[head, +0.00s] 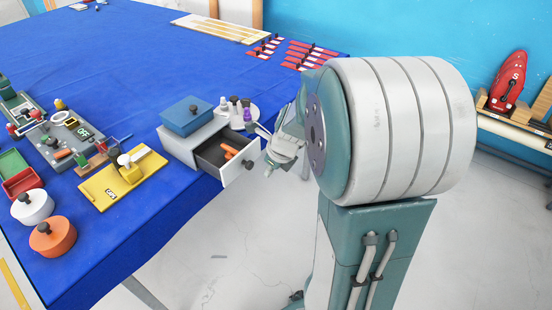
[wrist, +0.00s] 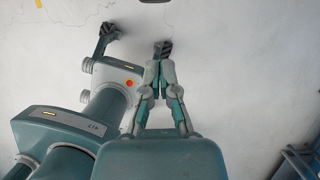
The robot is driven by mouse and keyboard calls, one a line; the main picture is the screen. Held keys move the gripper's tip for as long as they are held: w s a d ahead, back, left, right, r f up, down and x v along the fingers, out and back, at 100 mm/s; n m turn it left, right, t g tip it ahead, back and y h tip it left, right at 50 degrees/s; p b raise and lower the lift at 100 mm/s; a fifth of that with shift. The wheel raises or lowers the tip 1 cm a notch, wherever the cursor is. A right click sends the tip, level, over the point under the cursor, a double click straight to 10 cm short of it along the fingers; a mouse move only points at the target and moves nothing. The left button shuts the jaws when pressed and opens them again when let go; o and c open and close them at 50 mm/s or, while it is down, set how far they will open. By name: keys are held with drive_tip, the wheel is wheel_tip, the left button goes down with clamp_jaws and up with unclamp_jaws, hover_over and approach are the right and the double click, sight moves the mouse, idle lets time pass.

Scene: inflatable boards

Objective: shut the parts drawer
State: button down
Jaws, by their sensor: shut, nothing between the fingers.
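The parts drawer (head: 238,170) stands open, pulled out of its light grey cabinet (head: 178,147) at the table's edge. Its pale front has a dark knob (head: 249,164), and orange pieces (head: 230,152) lie in its dark inside. My gripper (head: 268,170) is just right of the drawer front in the head view, over the floor beyond the table edge. Whether it touches the front or knob I cannot tell. The wrist view shows my gripper (wrist: 158,62) with its fingers closed together and empty, above pale floor. The drawer is not in the wrist view.
A blue lidded box (head: 187,117) sits on the cabinet. A round white tray (head: 240,117) with small bottles stands behind the drawer. A yellow board (head: 118,182) and round lidded pots (head: 53,238) lie to the left. Floor right of the table is mostly clear.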

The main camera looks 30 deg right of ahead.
sight(226, 147)
drive_tip(key=w, duration=0.2)
drive_tip(key=w+a, duration=0.1)
drive_tip(key=shift+w+a+f, duration=0.15)
drive_tip(key=shift+w+f, duration=0.05)
drive_tip(key=shift+w, duration=0.2)
drive_tip(key=w+a, duration=0.1)
drive_tip(key=w, duration=0.2)
drive_tip(key=w+a, duration=0.1)
drive_tip(key=w, duration=0.3)
drive_tip(key=w+a, duration=0.2)
drive_tip(key=w, duration=0.1)
drive_tip(key=shift+w, duration=0.3)
drive_tip(key=shift+r, duration=0.1)
